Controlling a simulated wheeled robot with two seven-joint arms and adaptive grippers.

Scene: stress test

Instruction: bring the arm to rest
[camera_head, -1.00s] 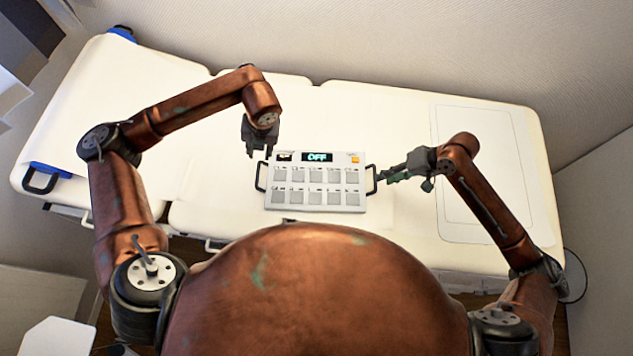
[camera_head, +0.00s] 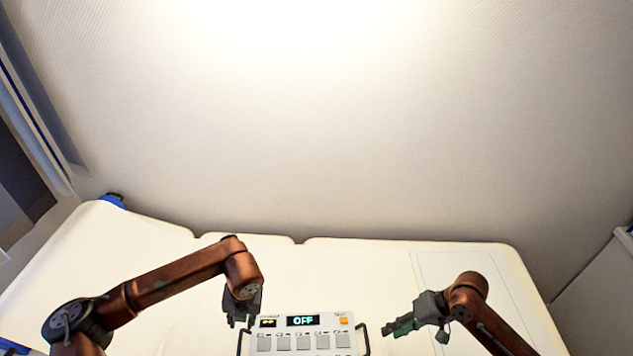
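My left gripper (camera_head: 241,309) hangs fingers down just left of the grey control box's upper left corner; from this view I cannot tell whether its fingers are apart. My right gripper (camera_head: 403,327) points left, to the right of the box and apart from it in the picture. Its fingers are seen side-on and look close together, with nothing visible between them. The control box (camera_head: 306,333) has a display reading OFF, an orange button (camera_head: 343,321) and rows of grey keys. Its lower part is cut off by the bottom edge of the picture.
The box stands on a cream padded bed (camera_head: 160,243) against a pale wall (camera_head: 350,150). A flat rectangular outlined sheet (camera_head: 445,262) lies on the bed at the right. The bed behind both grippers is clear. A grey cabinet-like surface (camera_head: 600,300) stands at the far right.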

